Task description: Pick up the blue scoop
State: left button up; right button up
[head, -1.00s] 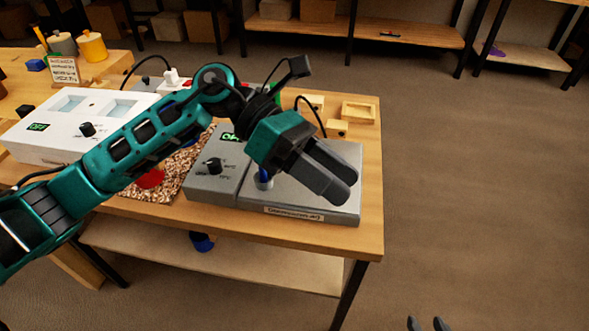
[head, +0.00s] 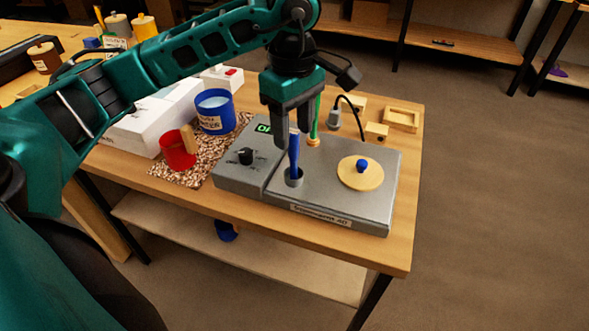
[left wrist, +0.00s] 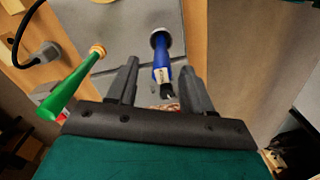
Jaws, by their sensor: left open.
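The blue scoop (head: 294,160), as far as I can tell, is the slim blue tool standing upright in a round hole of the grey device (head: 330,206). Its lower end is hidden in the hole. My left gripper (head: 293,138) points down over it, open, with the fingers on either side of the handle's upper part. In the left wrist view the blue tool (left wrist: 162,62) lies between the two fingers (left wrist: 160,72), with visible gaps at both sides. It has a pale label and a black end. My right gripper is not in view.
A green tool (head: 315,122) stands just behind the left gripper. A wooden lid with a blue knob (head: 361,174) lies on the device. A red cup (head: 178,150) and a blue pot (head: 216,112) stand on the left.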

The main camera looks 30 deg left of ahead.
aim_at(294, 173)
pick_arm(q)
jog(key=shift+s+d+f, duration=0.1)
jog(key=shift+f, duration=2.9)
jog(key=shift+c, duration=0.5)
grip_shut()
